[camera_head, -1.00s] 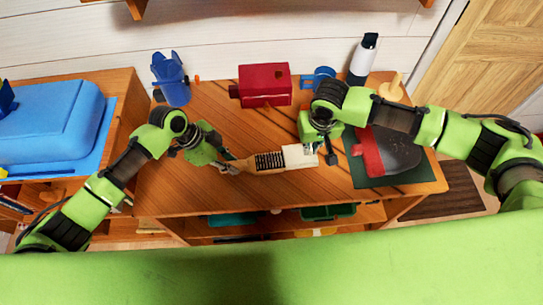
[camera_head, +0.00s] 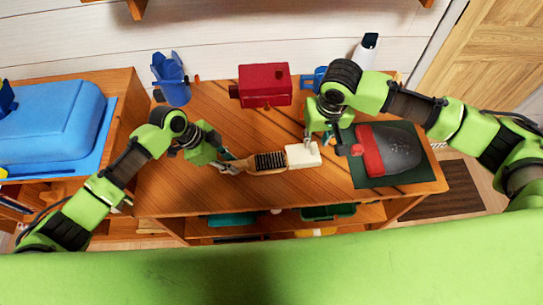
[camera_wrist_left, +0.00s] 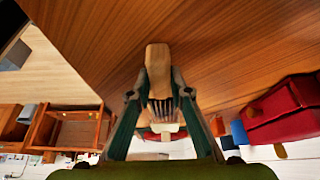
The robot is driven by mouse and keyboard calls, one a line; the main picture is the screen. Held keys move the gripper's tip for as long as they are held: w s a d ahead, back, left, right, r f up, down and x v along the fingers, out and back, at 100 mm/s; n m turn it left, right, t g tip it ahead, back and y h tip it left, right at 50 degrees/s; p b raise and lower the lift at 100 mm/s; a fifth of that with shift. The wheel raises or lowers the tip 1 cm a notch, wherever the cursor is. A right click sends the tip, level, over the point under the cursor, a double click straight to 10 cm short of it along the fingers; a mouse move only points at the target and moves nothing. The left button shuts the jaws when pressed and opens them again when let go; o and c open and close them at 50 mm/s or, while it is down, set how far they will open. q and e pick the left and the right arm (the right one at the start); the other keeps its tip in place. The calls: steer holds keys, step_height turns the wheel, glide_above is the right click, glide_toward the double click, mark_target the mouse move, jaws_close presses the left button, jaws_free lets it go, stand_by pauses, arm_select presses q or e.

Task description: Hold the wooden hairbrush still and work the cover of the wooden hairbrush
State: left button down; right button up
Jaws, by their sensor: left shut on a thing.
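The wooden hairbrush (camera_head: 268,171) lies lengthwise over the wooden table, its dark bristles facing up. My left gripper (camera_head: 229,167) is shut on its handle. In the left wrist view the handle (camera_wrist_left: 158,62) sits between the left fingers (camera_wrist_left: 161,92), with the bristles beyond. The white cover (camera_head: 304,156) is at the brush's right end, next to the bristles; I cannot tell how much of the head it encloses. My right gripper (camera_head: 323,143) is open, above and to the right of the cover. One finger is close to the cover's far edge; contact is unclear.
A grey and red object (camera_head: 392,150) lies on a dark green mat (camera_head: 363,178) at right. A white bottle (camera_head: 362,62) stands behind my right arm. The table's front is clear.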

steer(key=shift+r, duration=0.25)
arm_select(q)
steer(key=c, duration=1.8)
jaws_free()
steer(key=shift+o, duration=0.2)
steer(key=v, duration=1.2)
